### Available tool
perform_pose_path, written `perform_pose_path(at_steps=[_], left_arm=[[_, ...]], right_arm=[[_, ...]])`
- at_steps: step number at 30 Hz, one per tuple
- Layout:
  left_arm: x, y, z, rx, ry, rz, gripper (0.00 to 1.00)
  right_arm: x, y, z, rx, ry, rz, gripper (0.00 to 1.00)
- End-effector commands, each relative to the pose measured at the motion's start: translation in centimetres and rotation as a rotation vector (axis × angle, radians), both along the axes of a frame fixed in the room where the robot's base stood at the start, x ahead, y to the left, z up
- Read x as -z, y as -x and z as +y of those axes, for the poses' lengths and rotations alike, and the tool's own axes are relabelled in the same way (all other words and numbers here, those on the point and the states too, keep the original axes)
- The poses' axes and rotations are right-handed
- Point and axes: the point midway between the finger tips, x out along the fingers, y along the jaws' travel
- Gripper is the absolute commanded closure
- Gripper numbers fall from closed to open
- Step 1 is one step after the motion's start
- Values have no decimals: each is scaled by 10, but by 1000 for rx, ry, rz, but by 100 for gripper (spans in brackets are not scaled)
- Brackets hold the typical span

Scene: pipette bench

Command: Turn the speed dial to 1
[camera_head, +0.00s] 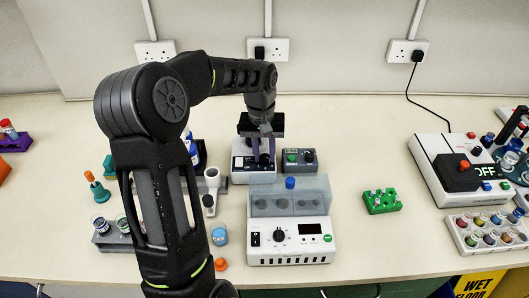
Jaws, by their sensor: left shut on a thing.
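My left gripper (263,158) reaches down from above onto a small white device (240,172) at the back middle of the bench. Its two purple-grey fingers are shut on a small dark knob at the front of this device, which I take to be the speed dial. The fingers cover most of the knob, so its pointer and any numbers are hidden or too small to read. My right gripper is not in view.
A dark control box (300,161) stands close right of the device. A white heater-like unit (290,249) with a clear cover stands in front. A green rack (382,201) is to the right, with free bench around it. A white pipette-like tool (212,180) is left.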

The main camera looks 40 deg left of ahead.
Motion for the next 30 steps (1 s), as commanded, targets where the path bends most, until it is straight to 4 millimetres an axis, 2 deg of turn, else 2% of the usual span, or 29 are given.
perform_pose_path(at_steps=[8,14,30], left_arm=[[0,-1,0,63,0,-2,100],[0,-1,0,178,-1,-2,100],[0,-2,0,664,0,0,100]], right_arm=[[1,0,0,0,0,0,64],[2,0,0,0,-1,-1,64],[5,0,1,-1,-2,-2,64]])
